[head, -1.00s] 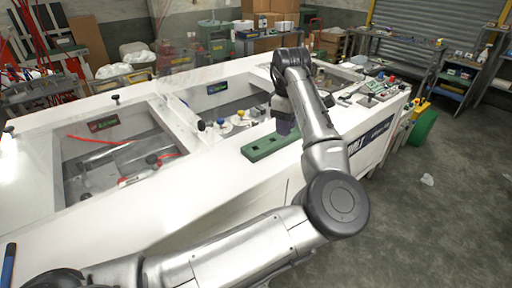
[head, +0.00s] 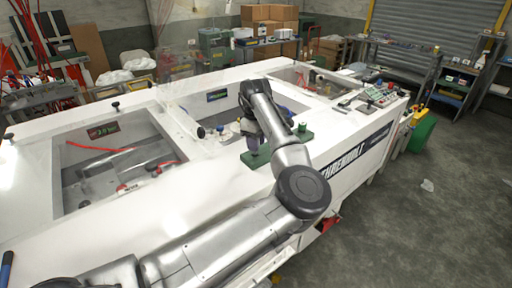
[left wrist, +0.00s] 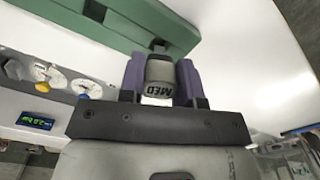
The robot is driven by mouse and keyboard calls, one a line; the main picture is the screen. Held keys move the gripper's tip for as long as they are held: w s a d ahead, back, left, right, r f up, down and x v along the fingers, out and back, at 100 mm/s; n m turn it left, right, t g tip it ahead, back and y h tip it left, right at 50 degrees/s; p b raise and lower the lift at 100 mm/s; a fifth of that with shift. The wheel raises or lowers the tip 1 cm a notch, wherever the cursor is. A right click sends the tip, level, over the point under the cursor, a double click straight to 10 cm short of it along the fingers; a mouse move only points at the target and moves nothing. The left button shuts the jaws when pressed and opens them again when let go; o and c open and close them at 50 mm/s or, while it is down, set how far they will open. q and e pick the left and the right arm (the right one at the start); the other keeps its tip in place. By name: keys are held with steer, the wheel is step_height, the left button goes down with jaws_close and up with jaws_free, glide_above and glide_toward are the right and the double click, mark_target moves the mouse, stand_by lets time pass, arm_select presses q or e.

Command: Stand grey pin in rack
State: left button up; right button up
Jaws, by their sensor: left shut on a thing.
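The grey pin (left wrist: 160,78), a short cylinder marked "MED", is held between the purple fingers of my left gripper (left wrist: 161,84) in the left wrist view. The green rack (left wrist: 130,22) lies just beyond the pin, with dark holes in its top; one hole is directly past the pin's end. I cannot tell whether the pin's tip is in it. In the head view my left gripper (head: 252,143) is over the left end of the rack (head: 254,160), and my arm hides the rack's middle and the pin. My right gripper is not in view.
A green knob-like piece (head: 302,128) stands at the rack's right end. The white machine top (head: 205,175) has open recesses behind and left of the rack. Small gauges (left wrist: 85,78) show beside the rack. A control panel (head: 378,95) is at the far right.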

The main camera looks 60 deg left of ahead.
arm_select(q)
steer(key=shift+f, duration=1.1)
steer(key=o, duration=0.9)
steer(key=shift+f, duration=0.15)
step_height(320, 180, up, 12)
steer(key=shift+r, duration=0.15)
steer(key=shift+a, duration=0.1)
